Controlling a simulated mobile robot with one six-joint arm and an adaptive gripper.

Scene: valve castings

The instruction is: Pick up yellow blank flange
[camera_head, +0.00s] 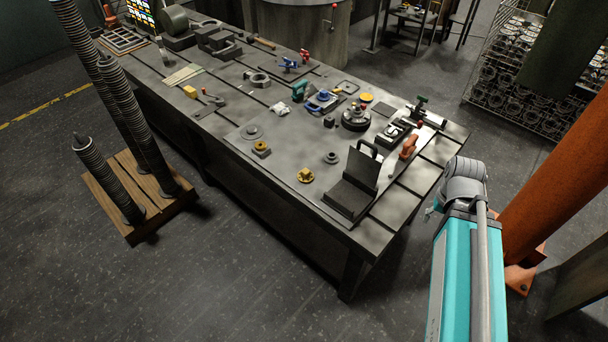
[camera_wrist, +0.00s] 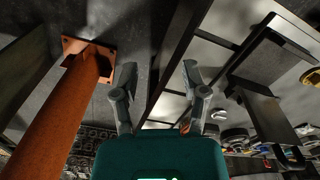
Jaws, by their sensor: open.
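A flat yellow disc (camera_head: 366,98), which looks like the yellow blank flange, lies on the steel workbench (camera_head: 235,165), behind a round dark casting (camera_head: 356,117). Other yellow pieces are a fitting (camera_head: 305,175) near the bench's front edge and a ring on a small block (camera_head: 261,147). In the wrist view, a yellow piece (camera_wrist: 311,78) shows at the right edge; I cannot tell which it is. My gripper (camera_wrist: 158,78) is open and empty, its two fingers apart beside the bench's end. In the head view my arm hides most of it.
A black angle plate (camera_head: 355,184) stands at the bench's near corner, with an orange clamp (camera_head: 408,146) and a vise (camera_head: 398,131) beside it. An orange column (camera_head: 557,165) rises right of my arm. Floor left of the bench is clear around a pallet (camera_head: 135,200).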

